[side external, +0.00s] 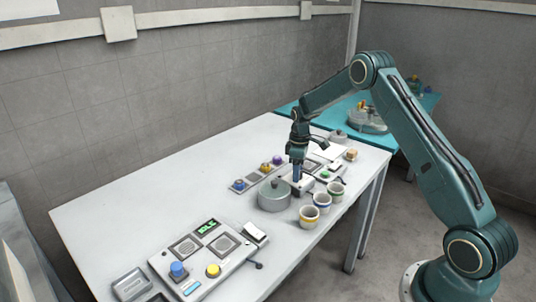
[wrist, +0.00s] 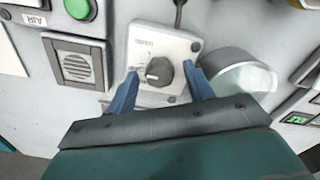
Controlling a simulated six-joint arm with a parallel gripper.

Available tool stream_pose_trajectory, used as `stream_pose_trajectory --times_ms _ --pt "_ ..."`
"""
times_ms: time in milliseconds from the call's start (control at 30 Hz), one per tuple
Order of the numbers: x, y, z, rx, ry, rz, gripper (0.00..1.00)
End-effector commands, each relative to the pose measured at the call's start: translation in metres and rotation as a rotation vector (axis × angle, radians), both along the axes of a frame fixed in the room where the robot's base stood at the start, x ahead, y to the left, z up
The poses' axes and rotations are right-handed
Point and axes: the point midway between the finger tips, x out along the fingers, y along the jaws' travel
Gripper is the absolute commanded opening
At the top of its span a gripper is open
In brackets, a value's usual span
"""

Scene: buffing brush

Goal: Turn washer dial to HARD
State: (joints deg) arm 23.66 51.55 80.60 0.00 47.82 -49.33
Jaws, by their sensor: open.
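The washer dial (wrist: 159,71) is a dark round knob on a small white panel (wrist: 150,40). In the wrist view it sits between the blue fingers of my gripper (wrist: 161,74). The fingers are open, one on each side of the knob, with a gap visible; I cannot tell whether either touches it. A pale mark on the knob points to the lower left; the small lettering around it is too blurred to read. In the side external view my gripper (side external: 297,174) points down over the white panel (side external: 304,187), and the knob is hidden there.
A grey lidded pot (side external: 274,197) stands close beside the panel. Cups with yellow (side external: 309,218), blue (side external: 322,203) and green (side external: 336,191) rims stand near the table's edge. A button panel with a green display (side external: 205,255) is in front.

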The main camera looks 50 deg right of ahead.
Motion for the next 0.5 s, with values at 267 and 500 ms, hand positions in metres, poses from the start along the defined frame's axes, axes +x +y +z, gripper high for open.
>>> stream_pose_trajectory --times_ms 267,500 --pt "-0.0001 0.0000 -0.0018 0.000 0.000 0.000 0.52" --pt "0.0000 0.0001 -0.0015 0.000 0.000 0.000 0.11"
